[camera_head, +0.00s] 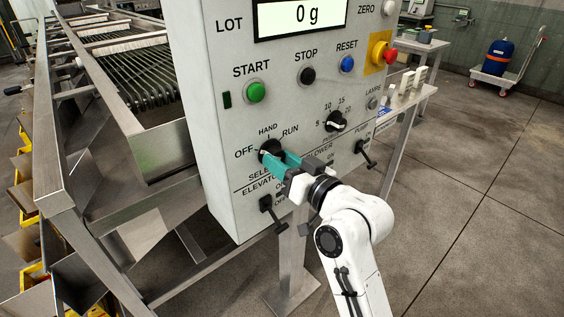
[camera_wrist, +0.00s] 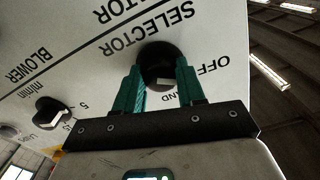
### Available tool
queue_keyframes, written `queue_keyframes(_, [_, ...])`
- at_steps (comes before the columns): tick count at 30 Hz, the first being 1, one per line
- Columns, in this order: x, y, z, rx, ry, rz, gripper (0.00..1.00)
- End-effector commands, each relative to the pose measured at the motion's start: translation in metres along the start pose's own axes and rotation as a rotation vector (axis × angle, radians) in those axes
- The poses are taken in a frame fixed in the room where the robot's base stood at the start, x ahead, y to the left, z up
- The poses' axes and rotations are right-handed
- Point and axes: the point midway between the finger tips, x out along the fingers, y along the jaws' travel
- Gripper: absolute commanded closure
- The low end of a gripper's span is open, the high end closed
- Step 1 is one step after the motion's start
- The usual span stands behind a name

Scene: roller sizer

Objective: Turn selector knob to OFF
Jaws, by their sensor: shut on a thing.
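The black selector knob (camera_head: 269,149) is on the front of the grey control panel (camera_head: 219,121), with OFF to its left, HAND above and RUN to its right. My gripper (camera_head: 286,163) has its teal fingers at the knob from the lower right, shut on it. In the wrist view the knob (camera_wrist: 157,62) sits between the teal finger tips (camera_wrist: 160,78), and the panel lettering is upside down. A pale mark shows on the knob there, but the fingers partly cover it and I cannot tell which label it points to.
Above are the green START (camera_head: 256,92), black STOP (camera_head: 307,75) and blue RESET (camera_head: 347,64) buttons and a red emergency stop (camera_head: 388,56). A timer knob (camera_head: 336,122) is to the right. The elevator lever (camera_head: 271,211) is below, the pump lever (camera_head: 366,152) further right.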

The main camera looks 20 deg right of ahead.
Motion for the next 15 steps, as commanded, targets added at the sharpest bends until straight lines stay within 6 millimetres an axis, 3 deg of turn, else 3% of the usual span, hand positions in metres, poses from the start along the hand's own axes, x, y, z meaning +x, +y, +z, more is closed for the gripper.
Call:
queue_keyframes(1, [0.0001,0.0002,0.0036,0.0,-0.008,0.0,0.91])
queue_keyframes(2, [0.0001,0.0002,0.0036,0.0,-0.008,0.0,0.59])
queue_keyframes(3, [0.0001,0.0002,0.0035,0.0,-0.008,0.0,0.55])
queue_keyframes(9, [0.0001,0.0001,0.0018,0.001,-0.004,0.0,0.36])
queue_keyframes(15, [0.0,0.0001,0.001,0.001,-0.002,0.0,0.35])
